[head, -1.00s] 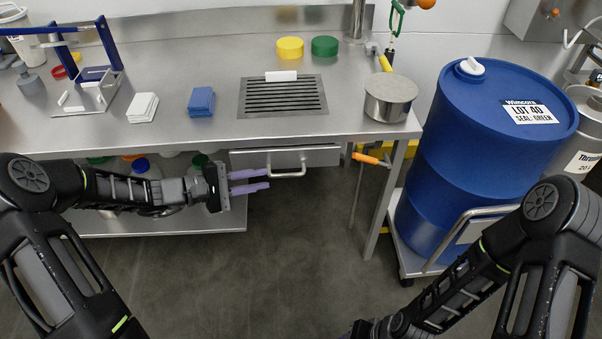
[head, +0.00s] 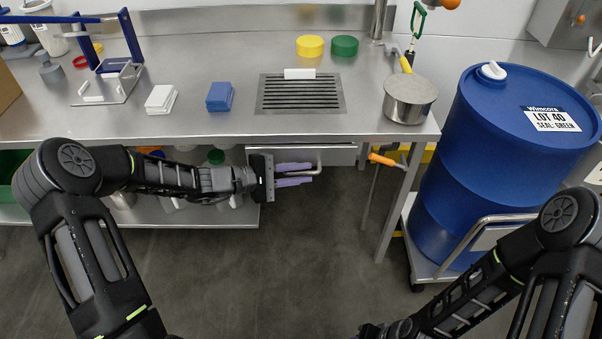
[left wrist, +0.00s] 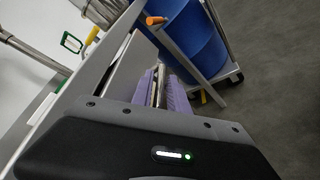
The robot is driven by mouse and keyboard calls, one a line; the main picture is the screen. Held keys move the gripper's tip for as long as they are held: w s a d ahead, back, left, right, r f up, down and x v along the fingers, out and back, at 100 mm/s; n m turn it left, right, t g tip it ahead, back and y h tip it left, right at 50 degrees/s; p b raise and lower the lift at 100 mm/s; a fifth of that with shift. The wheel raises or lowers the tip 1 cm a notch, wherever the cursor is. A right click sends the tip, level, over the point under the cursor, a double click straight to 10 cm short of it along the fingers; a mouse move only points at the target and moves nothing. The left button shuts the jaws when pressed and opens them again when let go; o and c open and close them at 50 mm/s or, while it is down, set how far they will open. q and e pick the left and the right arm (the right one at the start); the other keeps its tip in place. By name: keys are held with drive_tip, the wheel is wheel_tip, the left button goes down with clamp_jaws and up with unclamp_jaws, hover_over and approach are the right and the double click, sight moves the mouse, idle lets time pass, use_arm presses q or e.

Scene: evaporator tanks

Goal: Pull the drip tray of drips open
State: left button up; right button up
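The drip tray (head: 335,155) is a grey metal drawer front under the counter, below the black slotted drain grate (head: 300,93). It looks shut. Its bar handle (head: 318,160) sticks out at the front. My left gripper (head: 303,174) is at the handle, its two purple fingers pointing right and spread apart. In the left wrist view the handle bar (left wrist: 160,86) shows between the two fingers; whether they touch it I cannot tell. The gripper's palm covers the tray's left part in the head view.
A blue drum (head: 515,150) stands on a cart (head: 455,262) at the right. An orange-handled valve (head: 382,159) and a table leg are right of the tray. A steel pot (head: 409,98) sits on the counter corner. Open floor (head: 300,260) lies in front.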

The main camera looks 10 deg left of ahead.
use_arm(q)
drive_tip(key=shift+c, duration=0.6)
clamp_jaws()
idle(0.9)
